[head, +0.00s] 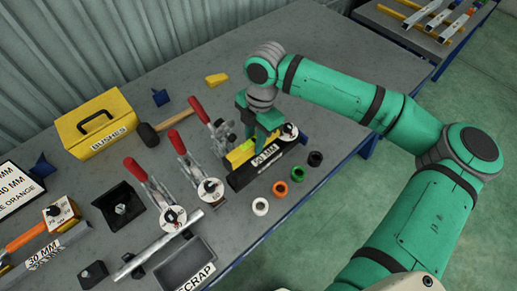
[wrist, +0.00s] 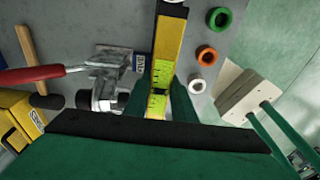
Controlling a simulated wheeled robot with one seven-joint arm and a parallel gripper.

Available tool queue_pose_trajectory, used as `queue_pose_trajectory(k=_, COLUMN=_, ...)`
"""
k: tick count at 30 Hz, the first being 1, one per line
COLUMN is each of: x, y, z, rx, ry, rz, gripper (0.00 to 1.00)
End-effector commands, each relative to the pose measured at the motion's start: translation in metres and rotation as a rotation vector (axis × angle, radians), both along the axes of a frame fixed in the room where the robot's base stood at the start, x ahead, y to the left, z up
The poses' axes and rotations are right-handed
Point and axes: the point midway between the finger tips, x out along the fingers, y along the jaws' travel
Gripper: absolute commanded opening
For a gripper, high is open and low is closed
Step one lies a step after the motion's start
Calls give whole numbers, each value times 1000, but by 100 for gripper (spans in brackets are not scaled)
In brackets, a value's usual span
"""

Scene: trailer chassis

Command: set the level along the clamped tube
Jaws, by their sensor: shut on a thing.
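My gripper (head: 258,135) is shut on the yellow level (head: 239,154) near the back right of the bench. In the wrist view, the level (wrist: 171,35) runs away from between my fingers (wrist: 158,104), with bright green vials near the grip. In the head view, the level is above or at a black block with a white "MM" label (head: 265,156); I cannot tell whether they touch. A silver tube (head: 155,247) lies slanted at the front of the bench beside a red-handled toggle clamp (head: 160,195). I cannot tell whether that clamp grips it.
More red-handled clamps (head: 190,165) stand left of my gripper. White (head: 260,206), orange (head: 280,188), green (head: 297,173) and black (head: 315,158) rings line the right side. A scrap tray (head: 190,262), yellow bushes box (head: 98,120) and mallet (head: 150,136) occupy other places.

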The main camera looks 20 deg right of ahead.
Motion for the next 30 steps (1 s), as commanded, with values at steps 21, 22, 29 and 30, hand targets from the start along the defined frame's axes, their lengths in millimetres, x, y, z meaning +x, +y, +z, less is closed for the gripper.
queue_pose_trajectory(k=21, x=0, y=0, z=-83, rx=-1, ry=0, rz=0, gripper=0)
queue_pose_trajectory(k=22, x=0, y=-1, z=-84, rx=-1, ry=0, rz=0, gripper=0)
queue_pose_trajectory(k=29, x=0, y=0, z=-84, rx=-1, ry=0, rz=0, gripper=0)
queue_pose_trajectory(k=30, x=0, y=0, z=-85, rx=0, ry=0, rz=0, gripper=0)
